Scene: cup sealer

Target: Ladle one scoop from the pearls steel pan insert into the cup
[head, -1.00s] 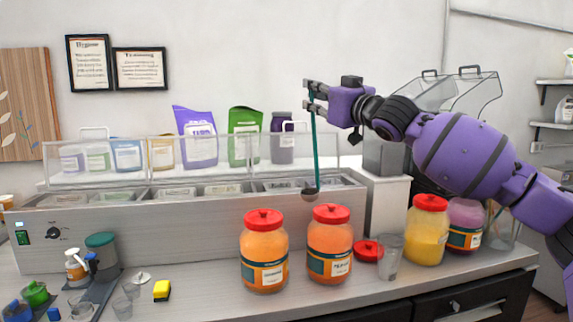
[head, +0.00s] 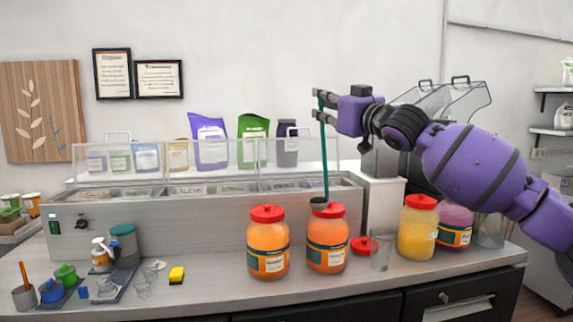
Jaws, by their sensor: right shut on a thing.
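My right gripper (head: 321,104) is shut on the upper handle of a teal ladle (head: 325,160). The ladle hangs upright with its dark bowl (head: 319,203) low, in front of the counter unit's front edge and just above the red lid of an orange jar in the picture. I cannot tell whether the bowl holds anything. The steel pan inserts (head: 200,188) sit in the long counter unit to the left; which one holds pearls I cannot read. A clear cup (head: 381,250) stands on the counter right of the jars. My left gripper is not in view.
Two orange jars with red lids (head: 268,245) (head: 328,240) stand in front of the unit. A loose red lid (head: 364,245), a yellow jar (head: 417,230) and a pink jar (head: 455,228) stand near the cup. A clear guard (head: 210,160) rises over the pans.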

